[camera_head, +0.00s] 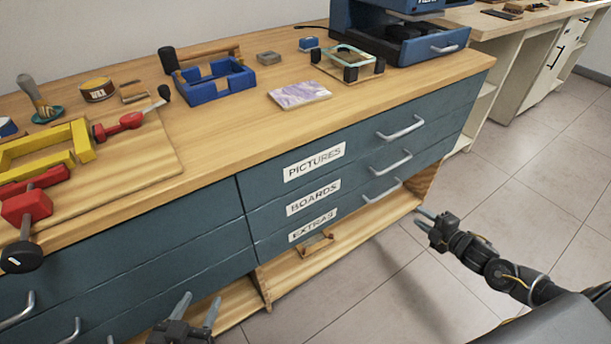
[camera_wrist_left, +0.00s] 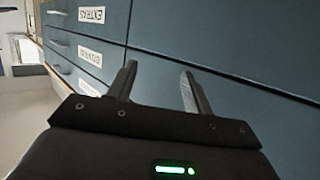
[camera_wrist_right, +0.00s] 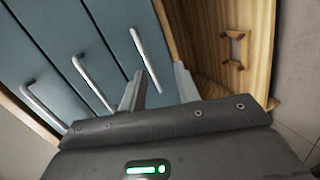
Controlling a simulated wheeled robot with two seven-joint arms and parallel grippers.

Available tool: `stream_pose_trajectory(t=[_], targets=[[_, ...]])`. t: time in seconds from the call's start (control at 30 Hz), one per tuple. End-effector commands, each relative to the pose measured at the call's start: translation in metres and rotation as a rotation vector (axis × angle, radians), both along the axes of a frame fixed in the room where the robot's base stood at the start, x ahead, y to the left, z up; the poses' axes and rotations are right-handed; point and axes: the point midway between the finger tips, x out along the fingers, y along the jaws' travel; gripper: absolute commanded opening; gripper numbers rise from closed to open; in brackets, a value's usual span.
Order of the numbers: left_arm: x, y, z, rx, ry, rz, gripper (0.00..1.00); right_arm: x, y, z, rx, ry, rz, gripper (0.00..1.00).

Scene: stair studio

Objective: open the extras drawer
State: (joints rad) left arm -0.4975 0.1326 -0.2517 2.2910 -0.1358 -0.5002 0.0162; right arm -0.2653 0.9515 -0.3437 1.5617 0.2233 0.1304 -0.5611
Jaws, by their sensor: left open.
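The extras drawer (camera_head: 345,214) is the lowest of three blue-grey drawers and looks shut. Its white EXTRAS label (camera_head: 313,225) also shows upside down in the left wrist view (camera_wrist_left: 91,15). Its metal bar handle (camera_head: 383,191) also shows in the right wrist view (camera_wrist_right: 146,60), lined up between the fingers but seemingly beyond them. My right gripper (camera_head: 421,216) is open and empty, just right of and below that handle. My left gripper (camera_head: 201,303) is open and empty, low in front of the left drawer stack, away from the extras drawer.
The PICTURES handle (camera_head: 400,128) and BOARDS handle (camera_head: 391,162) sit above. An open wooden shelf (camera_head: 340,248) with a small wooden bracket (camera_head: 316,243) lies below. The worktop (camera_head: 225,130) holds tools and a blue machine (camera_head: 395,30). The floor in front is clear.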

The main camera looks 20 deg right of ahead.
Motion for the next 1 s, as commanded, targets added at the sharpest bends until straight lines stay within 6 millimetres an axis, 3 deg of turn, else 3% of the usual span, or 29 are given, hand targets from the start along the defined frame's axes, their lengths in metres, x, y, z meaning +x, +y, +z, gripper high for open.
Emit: stream_pose_trajectory(t=[0.03,0.23,0.53,0.8,1.0], targets=[[-0.004,-0.001,0.003,-0.013,-0.042,-0.006,0.51,0.005,0.005,-0.004,-0.028,-0.032,0.046,0.32],[-0.014,-0.003,0.042,-0.037,-0.132,-0.019,0.51,0.012,0.021,0.018,-0.083,-0.1,0.138,0.32],[-0.015,-0.01,0.056,-0.062,-0.189,-0.035,0.51,0.021,0.025,0.021,-0.088,-0.111,0.144,0.32],[-0.024,-0.031,0.095,-0.182,-0.424,-0.104,0.51,0.065,0.037,0.011,-0.087,-0.112,0.143,0.32],[-0.031,-0.034,0.118,-0.26,-0.573,-0.124,0.51,0.095,0.047,0.004,-0.086,-0.111,0.144,0.32]])
